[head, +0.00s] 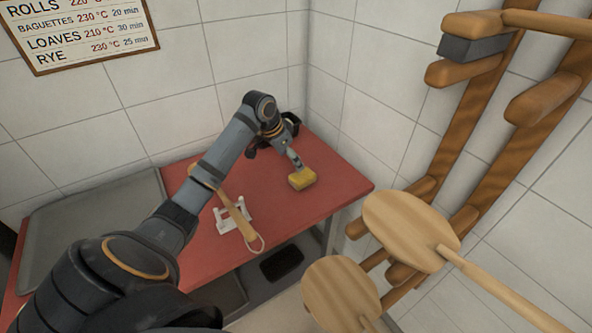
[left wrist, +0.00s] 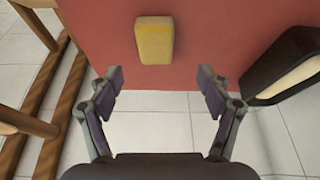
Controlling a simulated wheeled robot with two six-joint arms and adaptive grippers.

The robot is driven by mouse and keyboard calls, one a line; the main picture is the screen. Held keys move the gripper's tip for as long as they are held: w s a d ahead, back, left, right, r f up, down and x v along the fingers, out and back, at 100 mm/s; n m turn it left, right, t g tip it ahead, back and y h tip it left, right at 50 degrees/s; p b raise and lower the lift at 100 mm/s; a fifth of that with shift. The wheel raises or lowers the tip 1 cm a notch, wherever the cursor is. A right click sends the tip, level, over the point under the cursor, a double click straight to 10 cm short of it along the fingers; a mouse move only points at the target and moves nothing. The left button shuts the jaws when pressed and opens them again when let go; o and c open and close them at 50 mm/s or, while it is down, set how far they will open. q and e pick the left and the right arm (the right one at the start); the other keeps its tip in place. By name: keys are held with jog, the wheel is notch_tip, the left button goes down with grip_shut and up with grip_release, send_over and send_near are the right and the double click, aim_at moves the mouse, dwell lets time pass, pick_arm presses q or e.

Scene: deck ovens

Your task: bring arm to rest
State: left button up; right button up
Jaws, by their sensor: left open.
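My left arm reaches in from the left over a red table (head: 345,185). Its gripper (head: 292,158) is over the table's far part, close to a yellow block like a sponge (head: 302,179). In the left wrist view the gripper (left wrist: 161,82) is open with nothing between its fingers. The yellow block (left wrist: 154,40) lies on the red surface just beyond the fingertips, apart from both. My right gripper is not in view.
A wooden-handled tool (head: 240,218) rests on a white holder (head: 228,216) on the table. A grey tray (head: 95,215) is at left. A wooden rack (head: 470,140) with round peels (head: 410,230) stands at right. A dark, pale-faced object (left wrist: 285,65) shows in the wrist view.

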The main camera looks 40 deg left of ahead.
pick_arm(q)
jog(key=shift+s+r, duration=0.25)
jog(key=shift+r, duration=0.45)
